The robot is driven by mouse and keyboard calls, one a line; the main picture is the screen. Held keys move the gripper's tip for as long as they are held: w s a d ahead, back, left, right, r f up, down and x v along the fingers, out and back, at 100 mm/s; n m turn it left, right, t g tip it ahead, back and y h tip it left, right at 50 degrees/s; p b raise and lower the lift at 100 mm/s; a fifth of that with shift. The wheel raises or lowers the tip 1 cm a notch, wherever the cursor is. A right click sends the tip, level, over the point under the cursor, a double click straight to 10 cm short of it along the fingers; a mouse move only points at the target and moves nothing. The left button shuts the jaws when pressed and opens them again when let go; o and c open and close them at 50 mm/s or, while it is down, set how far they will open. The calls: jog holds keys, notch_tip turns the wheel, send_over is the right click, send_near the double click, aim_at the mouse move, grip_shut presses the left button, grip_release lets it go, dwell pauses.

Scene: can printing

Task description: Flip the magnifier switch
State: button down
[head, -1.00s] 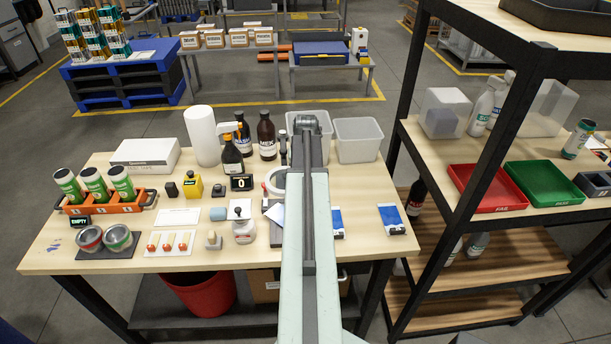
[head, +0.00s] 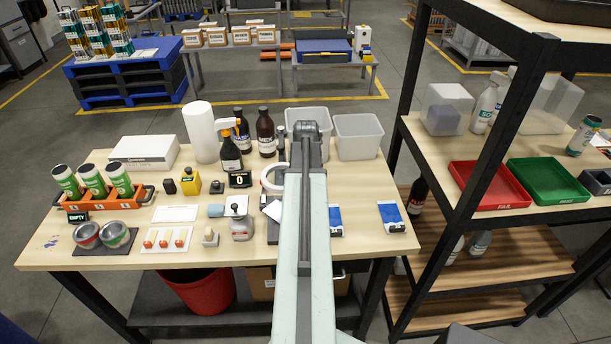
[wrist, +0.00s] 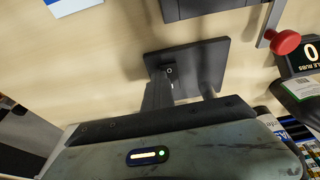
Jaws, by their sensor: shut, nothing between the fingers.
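The magnifier seems to be the white ring (head: 270,180) standing near the middle of the workbench, partly hidden behind my arm in the head view. Its switch cannot be made out. My gripper is hidden behind my arm in the head view. In the wrist view my gripper (wrist: 182,78) shows as dark finger parts, shut and empty. They overlap a dark square plate (wrist: 218,58) over the pale tabletop. Whether they touch it cannot be told.
A red knob (wrist: 285,42) and a counter reading 0 (wrist: 309,55) are at the right in the wrist view. Two clear bins (head: 357,137) stand at the back. Blue pads (head: 392,215) lie at right. A shelf (head: 500,265) stands beside the workbench.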

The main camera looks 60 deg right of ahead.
jog(key=shift+w+a+r, duration=0.1)
jog(key=shift+w+a, duration=0.2)
jog(key=shift+w, duration=0.1)
jog(key=shift+w+d+r+p, duration=0.25)
jog(key=shift+d+r+p, duration=0.15)
jog(key=shift+d, duration=0.1)
jog(key=shift+s, duration=0.1)
jog(key=p+v, duration=0.7)
jog(key=v, duration=0.1)
jog(key=shift+s+d+f, duration=0.1)
jog(key=shift+s, duration=0.05)
